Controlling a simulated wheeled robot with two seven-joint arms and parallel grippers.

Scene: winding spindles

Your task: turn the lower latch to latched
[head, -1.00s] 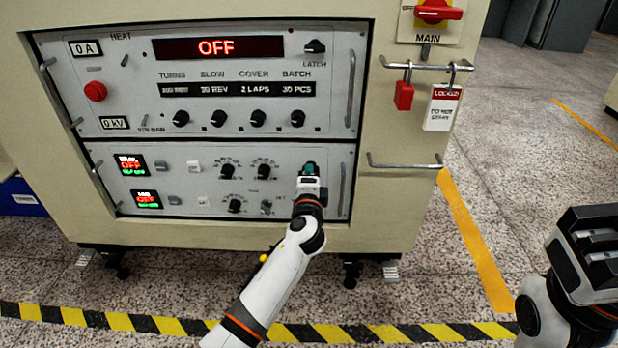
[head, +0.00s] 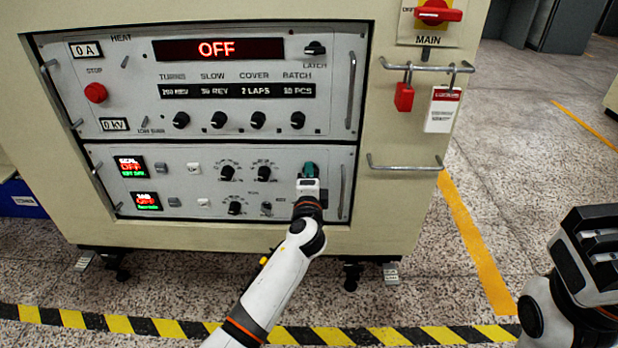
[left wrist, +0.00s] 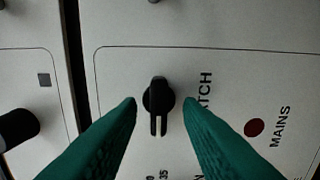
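The lower latch is a black knob (left wrist: 158,97) on the lower grey panel, seen in the left wrist view beside lettering that ends in "TCH". Its pale-marked bar points down in that view. My left gripper (left wrist: 160,103) is open, with one green finger on each side of the knob and a gap showing on both sides. In the head view my left gripper (head: 308,170) is at the right part of the lower panel (head: 185,155) and hides the knob there. My right gripper (head: 598,250) is at the right edge, away from the cabinet; its finger gap is unclear.
An upper latch knob (head: 315,47) sits on the upper panel. A handle (head: 342,190) stands close right of my left gripper. Dial knobs (head: 264,173) lie to its left. A dark red MAINS lamp (left wrist: 254,127) is near the knob. A red padlock (head: 404,97) hangs on a rail.

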